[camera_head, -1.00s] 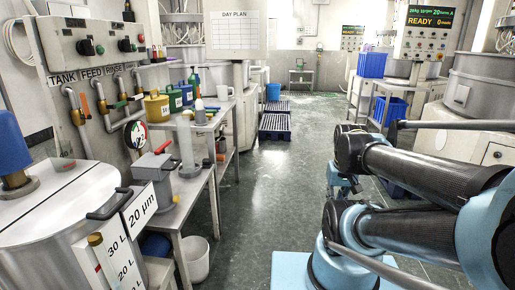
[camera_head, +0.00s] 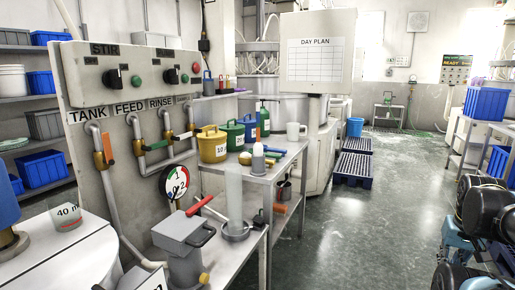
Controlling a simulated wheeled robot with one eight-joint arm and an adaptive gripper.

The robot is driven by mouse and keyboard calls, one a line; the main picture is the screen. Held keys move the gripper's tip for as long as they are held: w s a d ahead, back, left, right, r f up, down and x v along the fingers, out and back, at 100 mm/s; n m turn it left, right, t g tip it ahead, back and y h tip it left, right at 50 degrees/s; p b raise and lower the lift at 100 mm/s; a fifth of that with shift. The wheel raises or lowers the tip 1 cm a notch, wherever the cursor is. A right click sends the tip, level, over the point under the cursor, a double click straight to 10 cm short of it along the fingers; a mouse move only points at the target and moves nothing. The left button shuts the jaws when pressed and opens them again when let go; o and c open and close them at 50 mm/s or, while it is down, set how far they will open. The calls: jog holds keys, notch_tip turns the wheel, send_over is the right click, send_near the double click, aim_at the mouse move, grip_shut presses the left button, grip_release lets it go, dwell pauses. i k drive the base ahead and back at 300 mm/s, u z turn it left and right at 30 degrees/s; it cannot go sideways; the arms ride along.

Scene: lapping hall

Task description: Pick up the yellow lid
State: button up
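A yellow canister (camera_head: 213,149) with a pale label stands on the side table left of the middle. Its yellow lid (camera_head: 211,131) appears to sit on top, with a raised handle above it. A small yellow item (camera_head: 245,158) lies on the table to its right, too small to tell what it is. My dark arm links show at the right edge, far to the right of the canister. My gripper is not visible.
Green (camera_head: 234,136) and blue (camera_head: 249,130) canisters stand beside the yellow one. The floor (camera_head: 365,215) right of the table is clear.

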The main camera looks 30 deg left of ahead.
aim_at(216, 134)
jog(key=u, duration=0.3)
jog(key=i, duration=1.1)
jog(key=u, duration=0.85)
jog(key=i, duration=0.65)
jog(key=u, duration=0.3)
